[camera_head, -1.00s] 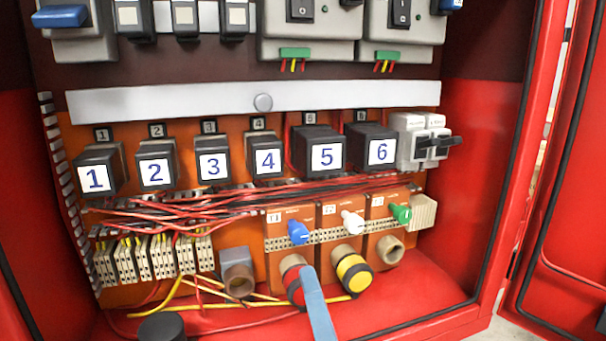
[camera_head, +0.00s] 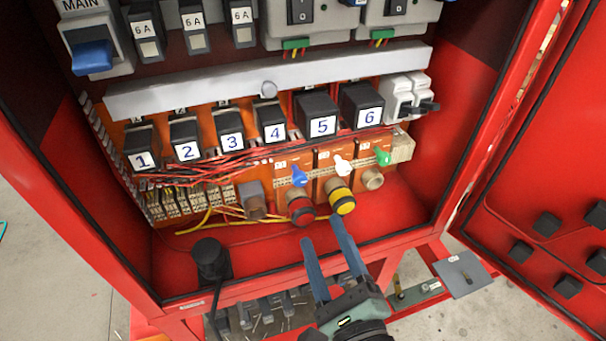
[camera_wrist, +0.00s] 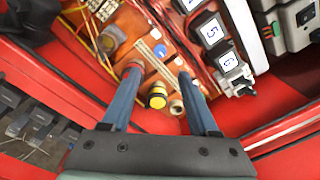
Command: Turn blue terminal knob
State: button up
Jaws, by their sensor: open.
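The blue terminal knob (camera_head: 299,175) sits at the left of a row of three knobs on orange terminal blocks, low in the red cabinet. It also shows in the wrist view (camera_wrist: 160,51), between and beyond my fingers. A white knob (camera_head: 342,165) and a green knob (camera_head: 382,155) stand to its right. My gripper (camera_head: 325,232) is open and empty, with two long blue fingers pointing into the cabinet. It is below the blue knob and apart from it. In the wrist view my gripper (camera_wrist: 157,76) spans the yellow connector.
Below the knobs are a red-ringed connector (camera_head: 301,208) and a yellow-ringed connector (camera_head: 341,196), close to my fingertips. Numbered relays (camera_head: 323,118) stand above. A black cylinder (camera_head: 211,260) is on the cabinet floor at left. The red door (camera_head: 540,190) is open at right.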

aim_at(302, 183)
jog(key=p+x, duration=0.3)
jog(key=x, duration=0.8)
jog(key=shift+w+a, duration=0.15)
jog(key=shift+w, duration=0.05)
grip_shut()
